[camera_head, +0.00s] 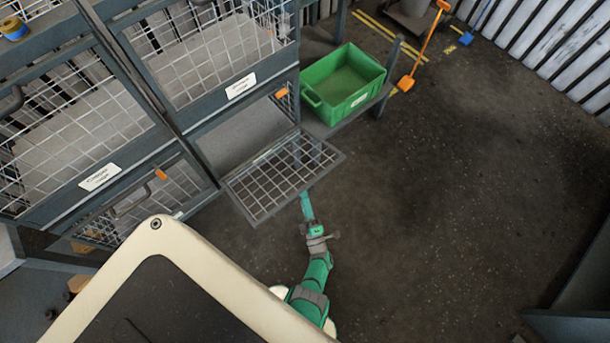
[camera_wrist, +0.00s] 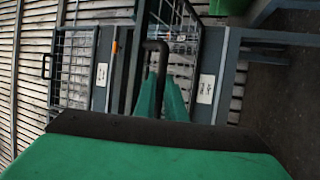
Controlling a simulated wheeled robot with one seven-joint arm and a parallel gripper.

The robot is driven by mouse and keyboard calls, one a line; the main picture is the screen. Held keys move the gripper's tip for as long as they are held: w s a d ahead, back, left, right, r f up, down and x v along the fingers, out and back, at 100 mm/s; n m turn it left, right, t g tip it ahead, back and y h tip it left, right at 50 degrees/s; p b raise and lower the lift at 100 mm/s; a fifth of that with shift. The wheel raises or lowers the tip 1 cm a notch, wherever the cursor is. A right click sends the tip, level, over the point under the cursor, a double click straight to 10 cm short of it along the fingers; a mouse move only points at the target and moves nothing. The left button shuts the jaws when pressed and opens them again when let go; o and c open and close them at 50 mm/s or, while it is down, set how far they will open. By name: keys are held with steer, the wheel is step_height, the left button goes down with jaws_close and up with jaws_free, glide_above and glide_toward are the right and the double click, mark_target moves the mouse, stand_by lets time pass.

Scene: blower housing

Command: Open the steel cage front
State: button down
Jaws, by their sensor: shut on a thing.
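The steel cage front (camera_head: 283,175), a wire mesh panel in a grey frame, stands out from the lower compartment of the right-hand cage column in the head view. It is swung well away from the opening. My gripper (camera_head: 304,194) is at its outer edge. The grip itself is too small to make out in the head view.
A green crate (camera_head: 344,84) sits on a low shelf just behind the open front. Other mesh fronts (camera_head: 75,125) with white labels are at the left. The dark floor (camera_head: 450,200) to the right is clear.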

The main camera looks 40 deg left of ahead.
steer(key=shift+a, duration=0.25)
steer(key=c, duration=1.8)
jaws_free()
steer(key=shift+d, duration=0.15)
steer(key=shift+d, duration=0.1)
steer(key=v, duration=0.7)
steer(key=shift+s+d, duration=0.15)
steer(key=shift+d, duration=0.05)
